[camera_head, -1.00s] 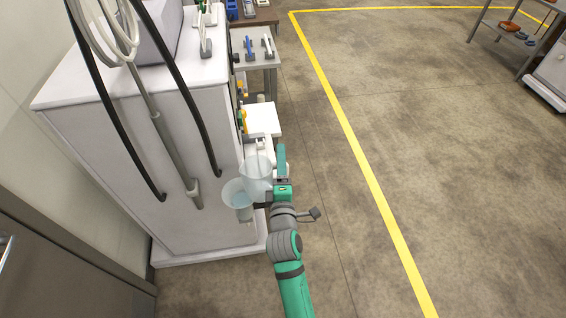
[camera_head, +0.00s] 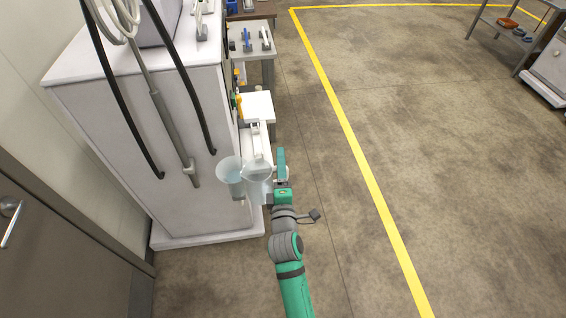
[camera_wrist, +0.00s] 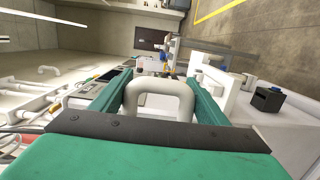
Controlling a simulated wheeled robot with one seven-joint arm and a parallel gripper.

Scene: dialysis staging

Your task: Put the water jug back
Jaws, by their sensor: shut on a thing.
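The water jug (camera_head: 257,176) is clear and pale, and hangs at my gripper (camera_head: 276,174) beside the white machine in the head view. My gripper is shut on its handle; a pale looped handle (camera_wrist: 160,88) stands between the green fingers in the wrist view.
The tall white machine (camera_head: 150,140) with hoses fills the left. A small white shelf (camera_head: 257,106) and a grey table (camera_head: 255,42) with tools lie beyond the jug. A grey door (camera_head: 50,245) is at lower left. Open floor (camera_head: 440,180) lies right, crossed by a yellow line.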

